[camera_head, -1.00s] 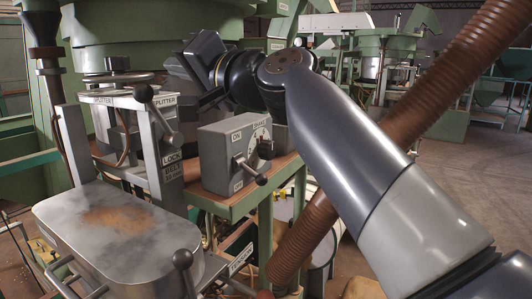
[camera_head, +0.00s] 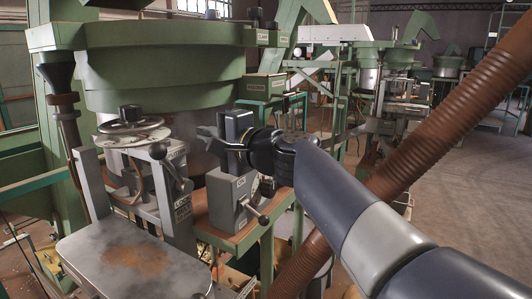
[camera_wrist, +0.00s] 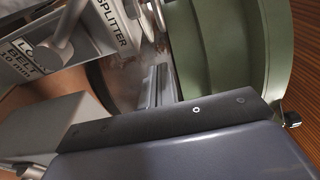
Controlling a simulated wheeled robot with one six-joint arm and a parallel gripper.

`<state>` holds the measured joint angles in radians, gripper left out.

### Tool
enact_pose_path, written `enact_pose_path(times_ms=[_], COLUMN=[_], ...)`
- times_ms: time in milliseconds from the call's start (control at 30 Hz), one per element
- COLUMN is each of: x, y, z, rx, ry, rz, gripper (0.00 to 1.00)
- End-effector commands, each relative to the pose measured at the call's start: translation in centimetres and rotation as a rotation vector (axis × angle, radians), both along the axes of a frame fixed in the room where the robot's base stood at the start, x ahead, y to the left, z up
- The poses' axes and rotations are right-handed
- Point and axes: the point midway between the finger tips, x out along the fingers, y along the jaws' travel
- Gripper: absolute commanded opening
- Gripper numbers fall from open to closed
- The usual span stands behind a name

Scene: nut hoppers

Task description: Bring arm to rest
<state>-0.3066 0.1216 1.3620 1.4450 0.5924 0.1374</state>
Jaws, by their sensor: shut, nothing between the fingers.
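My arm (camera_head: 345,205) reaches in from the lower right in the head view, its wrist bent to the left. My gripper (camera_head: 204,134) points left, in front of the big green hopper and above the grey switch box. It is shut and empty. In the wrist view, the narrow metal fingers (camera_wrist: 156,88) lie close together, and nothing shows between them. A dark wrist part fills the bottom of that view.
The grey switch box (camera_head: 228,203) with its lever stands on a bench below my gripper. The splitter stand (camera_head: 158,187) is left of it, behind a metal-topped plate (camera_head: 180,270). The green hopper (camera_head: 160,75) is close behind. A brown ribbed hose (camera_head: 450,130) crosses the right side.

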Motion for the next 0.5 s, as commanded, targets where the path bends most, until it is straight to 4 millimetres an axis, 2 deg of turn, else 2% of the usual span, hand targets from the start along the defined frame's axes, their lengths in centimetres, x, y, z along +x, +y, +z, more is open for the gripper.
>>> enact_pose_path(times_ms=[400,500], x=[1.7,3.0], y=[-1.0,-1.4], z=[-1.2,-2.0], rx=[0.112,0.109], ry=[0.192,0.185], rz=[0.000,-0.001], gripper=[0.00,0.00])
